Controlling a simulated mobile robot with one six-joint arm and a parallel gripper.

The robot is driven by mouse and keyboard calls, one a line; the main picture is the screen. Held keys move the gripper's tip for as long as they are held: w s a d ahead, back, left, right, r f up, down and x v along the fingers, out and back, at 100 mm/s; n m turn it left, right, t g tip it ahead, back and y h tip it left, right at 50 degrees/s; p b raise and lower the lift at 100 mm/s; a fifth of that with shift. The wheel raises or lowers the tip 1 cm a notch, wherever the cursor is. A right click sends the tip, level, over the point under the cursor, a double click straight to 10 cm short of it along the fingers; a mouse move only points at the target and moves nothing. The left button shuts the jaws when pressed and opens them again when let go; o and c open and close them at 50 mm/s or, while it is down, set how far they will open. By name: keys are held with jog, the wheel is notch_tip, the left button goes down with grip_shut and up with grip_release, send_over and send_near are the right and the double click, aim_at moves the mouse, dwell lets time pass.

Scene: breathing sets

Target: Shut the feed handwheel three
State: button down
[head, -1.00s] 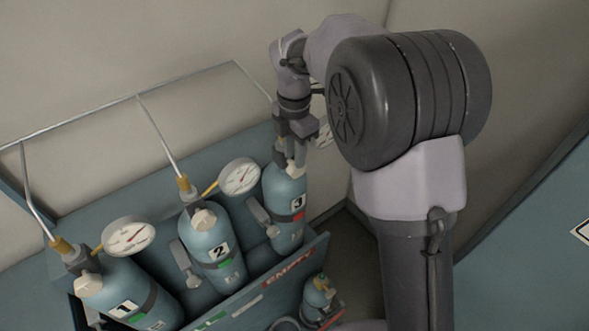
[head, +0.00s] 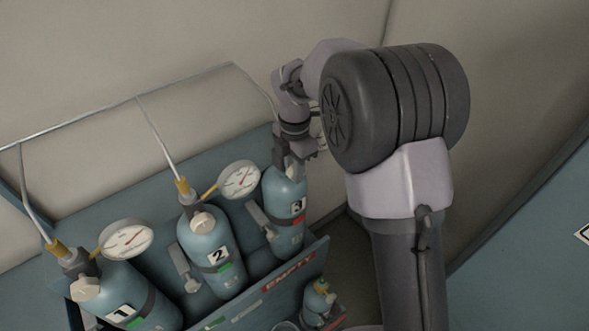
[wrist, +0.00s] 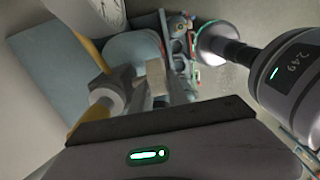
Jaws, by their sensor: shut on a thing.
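Cylinder three (head: 284,220) is blue with a "3" label and a red tag, and stands at the right end of the rack. My gripper (head: 288,164) points down at its top. The feed handwheel three (wrist: 156,74) shows in the wrist view as a small pale block between the fingertips. My gripper (wrist: 162,88) is shut on it. In the head view the fingers hide the handwheel. How far it is turned cannot be told.
Cylinder two (head: 212,250) and cylinder one (head: 125,295) stand to the left, with gauges (head: 239,179) and pale handwheels. The rack's front panel (head: 255,303) bears an "EMPTY" sign. A small cylinder (head: 318,300) stands right of it.

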jog(key=shift+r, duration=0.1)
jog(key=shift+d+r+y+p, duration=0.1)
jog(key=shift+r+y+p, duration=0.15)
jog(key=shift+p, duration=0.75)
jog(key=shift+w+g+y+p, duration=0.1)
jog(key=shift+g+y+p, duration=0.55)
jog(key=shift+p, duration=0.45)
jog(key=shift+w+d+f+g+y+p, duration=0.1)
jog(key=shift+g+y+p, duration=0.45)
jog(key=shift+y+p, duration=0.35)
jog(key=shift+w+d+f+g+y+p, duration=0.1)
jog(key=shift+g+y+p, duration=0.4)
jog(key=shift+y+p, duration=0.4)
jog(key=c, duration=1.6)
grip_release()
jog(key=shift+o, duration=0.2)
